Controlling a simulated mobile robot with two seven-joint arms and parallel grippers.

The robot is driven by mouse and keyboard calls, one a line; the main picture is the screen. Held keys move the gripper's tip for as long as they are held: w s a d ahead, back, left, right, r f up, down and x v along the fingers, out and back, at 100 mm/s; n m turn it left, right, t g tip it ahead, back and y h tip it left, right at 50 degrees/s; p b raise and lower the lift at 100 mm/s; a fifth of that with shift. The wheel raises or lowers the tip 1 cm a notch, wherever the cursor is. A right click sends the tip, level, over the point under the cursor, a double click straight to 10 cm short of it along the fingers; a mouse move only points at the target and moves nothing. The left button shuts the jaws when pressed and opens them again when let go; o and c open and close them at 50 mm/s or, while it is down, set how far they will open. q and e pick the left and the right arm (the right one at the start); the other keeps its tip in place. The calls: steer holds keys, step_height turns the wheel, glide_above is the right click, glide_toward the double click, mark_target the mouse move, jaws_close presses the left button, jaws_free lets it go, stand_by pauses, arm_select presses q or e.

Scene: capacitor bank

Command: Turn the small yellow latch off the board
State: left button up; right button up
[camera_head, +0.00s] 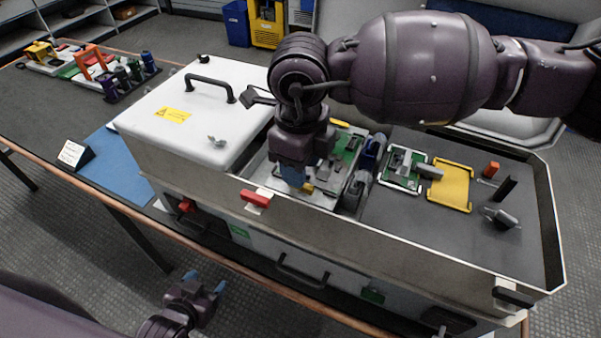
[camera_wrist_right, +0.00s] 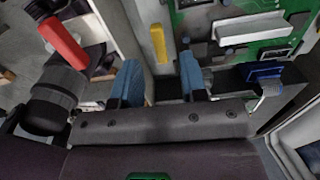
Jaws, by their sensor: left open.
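The small yellow latch (camera_wrist_right: 158,43) is a narrow upright bar beside the green circuit board (camera_wrist_right: 252,30) in the right wrist view. A bit of yellow (camera_head: 308,188) shows by my right gripper in the head view. My right gripper (camera_wrist_right: 159,80) is open, its two blue fingertips apart with the latch just beyond the gap between them. I cannot tell whether they touch it. In the head view the right gripper (camera_head: 293,175) points down into the cabinet and hides part of the board (camera_head: 345,150). My left gripper (camera_head: 205,283) is open and empty at the lower left, in front of the bench.
A white lid (camera_head: 195,115) with a black handle stands left of the opening. A red lever (camera_head: 257,197) sits on the front wall. Blue cylinders (camera_head: 372,152) stand right of the board. Another board (camera_head: 402,168) and a yellow frame (camera_head: 450,186) lie on the dark right surface.

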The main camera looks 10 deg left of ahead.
step_height(320, 180, up, 7)
steer(key=shift+r, duration=0.2)
stand_by(0.3)
